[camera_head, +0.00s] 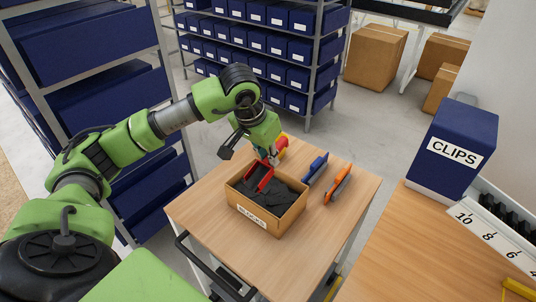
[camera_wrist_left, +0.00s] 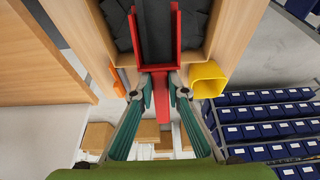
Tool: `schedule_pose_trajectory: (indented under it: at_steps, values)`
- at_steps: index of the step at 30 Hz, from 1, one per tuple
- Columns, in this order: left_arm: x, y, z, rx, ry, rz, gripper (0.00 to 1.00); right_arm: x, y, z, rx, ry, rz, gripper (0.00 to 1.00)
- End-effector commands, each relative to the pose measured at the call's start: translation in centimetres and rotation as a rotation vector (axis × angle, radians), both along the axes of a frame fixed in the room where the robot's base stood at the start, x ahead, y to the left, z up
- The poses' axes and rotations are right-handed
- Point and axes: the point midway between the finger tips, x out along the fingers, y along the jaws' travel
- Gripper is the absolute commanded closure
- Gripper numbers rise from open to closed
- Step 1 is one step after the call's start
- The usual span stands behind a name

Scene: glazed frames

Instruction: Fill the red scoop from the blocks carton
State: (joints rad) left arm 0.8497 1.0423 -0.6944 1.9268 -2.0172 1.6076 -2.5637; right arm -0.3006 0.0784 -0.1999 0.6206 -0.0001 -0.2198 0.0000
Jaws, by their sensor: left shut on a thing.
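The blocks carton (camera_head: 263,221), an open brown box labelled BLOCKS, stands on the small wooden table and holds dark grey blocks (camera_head: 285,192). My left gripper (camera_head: 268,158) is shut on the red scoop's handle at the carton's far side. The red scoop (camera_head: 258,181) has its pan inside the carton, at the blocks. In the left wrist view, the scoop's red walls (camera_wrist_left: 177,38) reach in among the blocks, and its handle (camera_wrist_left: 162,105) lies between my fingertips (camera_wrist_left: 160,92). Dark material shows between the walls; how full the pan is I cannot tell. My right gripper is not in view.
A blue scoop (camera_head: 316,167) and an orange scoop (camera_head: 338,183) lie right of the carton. A yellow thing (camera_wrist_left: 208,78) is close beside the carton's far side. The table's front (camera_head: 200,225) is bare. A blue CLIPS box (camera_head: 456,135) stands on the right bench.

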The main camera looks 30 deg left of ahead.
Motion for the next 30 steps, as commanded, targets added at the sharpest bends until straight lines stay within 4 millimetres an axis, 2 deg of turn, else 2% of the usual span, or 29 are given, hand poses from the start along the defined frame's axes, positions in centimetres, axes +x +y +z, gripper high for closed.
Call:
schedule_pose_trajectory:
  at_steps: [1,3,30]
  values:
    - [0.2,0.0,1.0,-0.001,0.01,0.002,1.0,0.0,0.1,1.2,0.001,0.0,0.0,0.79]
    - [0.4,-0.1,1.4,0.001,0.028,0.001,1.0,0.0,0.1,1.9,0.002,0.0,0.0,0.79]
    - [2.5,-0.3,7.0,0.021,0.281,0.001,1.0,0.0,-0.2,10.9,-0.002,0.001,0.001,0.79]
